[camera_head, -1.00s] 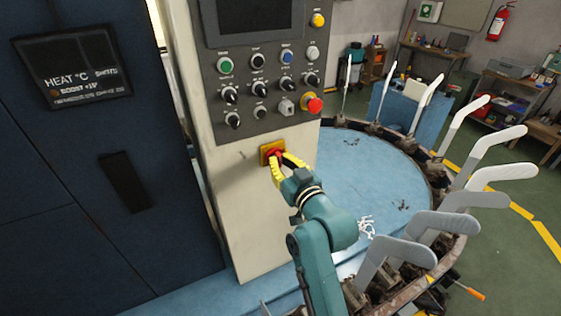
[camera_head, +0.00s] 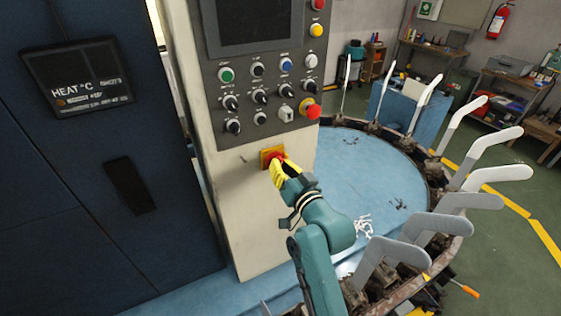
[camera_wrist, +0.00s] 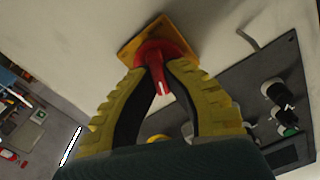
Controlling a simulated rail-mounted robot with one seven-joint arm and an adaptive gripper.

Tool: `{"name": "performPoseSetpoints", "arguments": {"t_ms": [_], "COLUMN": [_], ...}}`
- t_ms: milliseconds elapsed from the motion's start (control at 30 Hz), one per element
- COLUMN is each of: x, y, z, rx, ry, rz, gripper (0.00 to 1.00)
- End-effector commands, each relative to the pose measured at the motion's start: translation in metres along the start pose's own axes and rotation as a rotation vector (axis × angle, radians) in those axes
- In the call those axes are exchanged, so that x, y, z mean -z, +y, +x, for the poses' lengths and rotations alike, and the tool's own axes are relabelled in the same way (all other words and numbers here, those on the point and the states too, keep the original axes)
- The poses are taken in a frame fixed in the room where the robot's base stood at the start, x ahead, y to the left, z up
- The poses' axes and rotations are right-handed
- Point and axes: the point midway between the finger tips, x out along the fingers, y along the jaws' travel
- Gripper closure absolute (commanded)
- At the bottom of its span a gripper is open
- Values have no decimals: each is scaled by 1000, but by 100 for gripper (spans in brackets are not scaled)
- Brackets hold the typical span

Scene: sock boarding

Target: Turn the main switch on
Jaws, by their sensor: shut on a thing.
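The main switch is a red rotary handle (camera_wrist: 163,58) on a square yellow plate (camera_wrist: 137,36), fixed to the cream cabinet front. In the head view the yellow plate (camera_head: 267,153) sits below the grey control panel. My gripper (camera_head: 279,164) is at the switch with its yellow fingers. In the wrist view its fingertips (camera_wrist: 160,66) close on both sides of the red handle, which points out between them with a white mark on its end. The fingers hide much of the handle in the head view.
The control panel (camera_head: 285,90) above holds several knobs and buttons, with a red emergency button (camera_head: 313,111) at its lower right. A round blue table (camera_head: 355,180) ringed with white sock boards (camera_head: 465,122) stands at the right. A dark blue cabinet (camera_head: 60,190) is at the left.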

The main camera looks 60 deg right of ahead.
Motion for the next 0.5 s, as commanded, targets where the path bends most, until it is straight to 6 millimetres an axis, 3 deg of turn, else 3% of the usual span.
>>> {"name": "performPoseSetpoints", "arguments": {"t_ms": [500], "x": [1], "y": [2], "z": [0], "rx": [-4], "ry": [-6], "rz": [493], "gripper": [100]}}
